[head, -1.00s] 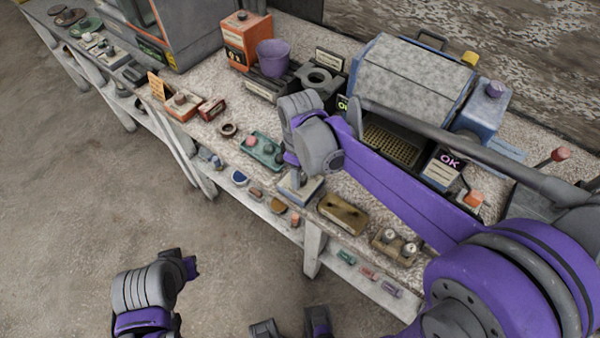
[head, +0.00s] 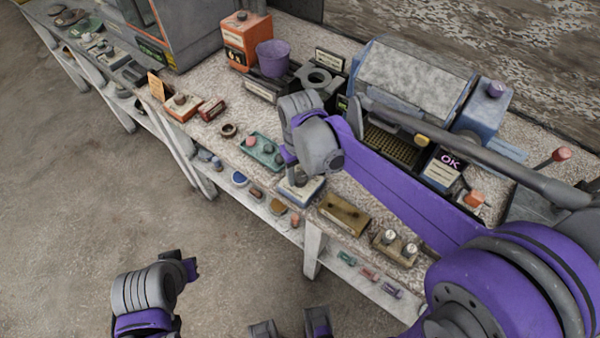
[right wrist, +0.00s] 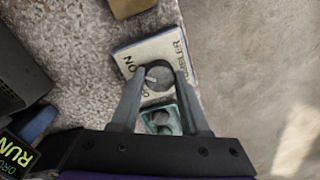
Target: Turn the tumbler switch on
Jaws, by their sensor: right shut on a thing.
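The tumbler switch is a pale box with blue sides (head: 301,189) at the table's front edge. In the right wrist view its top plate (right wrist: 130,55) shows the word ON and part of TUMBLER, with a round grey knob (right wrist: 158,77) in the middle. A pale mark lies on the knob. My right gripper (right wrist: 159,84) is shut on the knob, one finger on each side. In the head view this gripper (head: 298,172) reaches down onto the switch, partly hidden by its wrist. My left gripper (head: 190,268) is low in the head view, away from the table, its fingers unclear.
A green tray with knobs (head: 262,150) stands just left of the switch, and a brown box (head: 344,213) just right. Behind my right arm is a large grey machine (head: 415,80). Open floor lies in front.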

